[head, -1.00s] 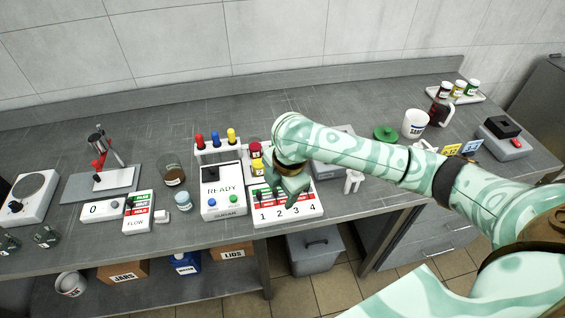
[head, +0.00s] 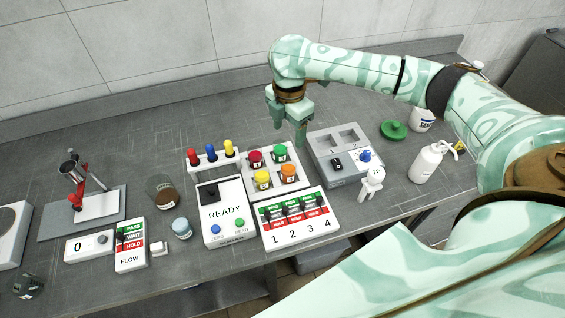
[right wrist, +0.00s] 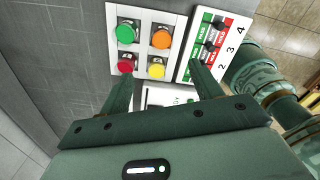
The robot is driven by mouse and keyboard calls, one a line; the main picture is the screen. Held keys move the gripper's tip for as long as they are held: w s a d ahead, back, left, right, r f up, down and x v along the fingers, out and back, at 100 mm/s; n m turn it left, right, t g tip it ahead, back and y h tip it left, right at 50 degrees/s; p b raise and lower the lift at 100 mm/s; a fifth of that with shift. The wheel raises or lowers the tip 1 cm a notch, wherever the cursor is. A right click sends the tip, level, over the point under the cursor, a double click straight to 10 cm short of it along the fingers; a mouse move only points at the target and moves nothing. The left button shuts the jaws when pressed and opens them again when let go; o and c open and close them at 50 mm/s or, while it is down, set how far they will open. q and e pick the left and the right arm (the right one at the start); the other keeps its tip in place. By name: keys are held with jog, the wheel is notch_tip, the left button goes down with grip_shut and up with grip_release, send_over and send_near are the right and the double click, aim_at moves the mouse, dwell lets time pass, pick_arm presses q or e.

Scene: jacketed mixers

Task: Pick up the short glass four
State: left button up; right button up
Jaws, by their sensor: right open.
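No glass with a readable four shows, so I cannot tell which one the task names. Four-place tray (head: 252,188) holds short jars with red (head: 255,158), green (head: 280,152), yellow (head: 263,178) and orange (head: 289,172) lids. A glass with brown contents (head: 163,191) stands left, and a small dark glass (head: 28,286) is at the lower left. My right gripper (head: 288,126) is open and empty, above and behind the tray. In the right wrist view its fingers (right wrist: 158,78) point towards the lidded jars, apart from them. My left gripper is out of view.
A panel numbered 1 to 4 (head: 300,228) lies in front of the tray, with a READY box (head: 226,222) left of it. A grey device (head: 335,150), a white bottle (head: 428,162) and a green lid (head: 394,130) stand right.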

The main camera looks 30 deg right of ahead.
jog(key=b, duration=0.3)
send_over(288, 167)
jog(key=s, duration=0.1)
notch_tip(288, 167, down, 9)
jog(key=f, duration=0.2)
jog(key=f+b, duration=0.1)
jog(key=f, duration=0.1)
jog(key=f+b, duration=0.1)
jog(key=f, duration=0.1)
jog(key=shift+s+a, duration=0.25)
jog(key=shift+a, duration=0.15)
jog(key=shift+c, duration=0.8)
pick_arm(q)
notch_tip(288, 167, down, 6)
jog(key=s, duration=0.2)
pick_arm(e)
jog(key=c, duration=0.9)
